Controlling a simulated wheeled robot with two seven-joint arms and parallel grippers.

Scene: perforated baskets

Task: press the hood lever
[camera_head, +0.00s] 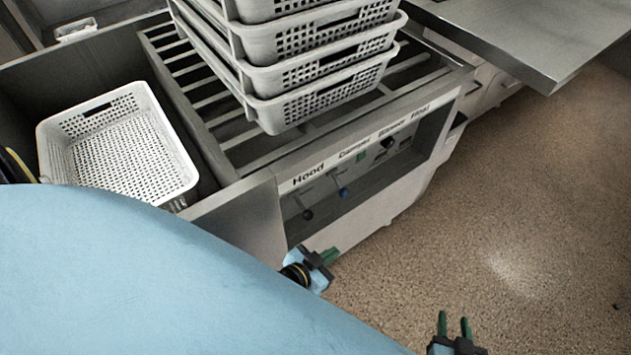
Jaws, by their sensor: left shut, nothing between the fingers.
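The hood lever (307,214) has a dark round knob on a thin stem. It sits in the recessed front panel (330,180) under the printed label "Hood". My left gripper (334,254) has green fingers, closed together and empty. In the picture it is below and slightly right of the hood lever, apart from it. My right gripper (454,318) is at the bottom edge, over the floor, with its two green fingers spread and nothing between them.
Stacked white perforated baskets (320,100) stand on the slatted rack (215,100). Another basket (185,165) is at left. The speckled floor (520,200) is clear.

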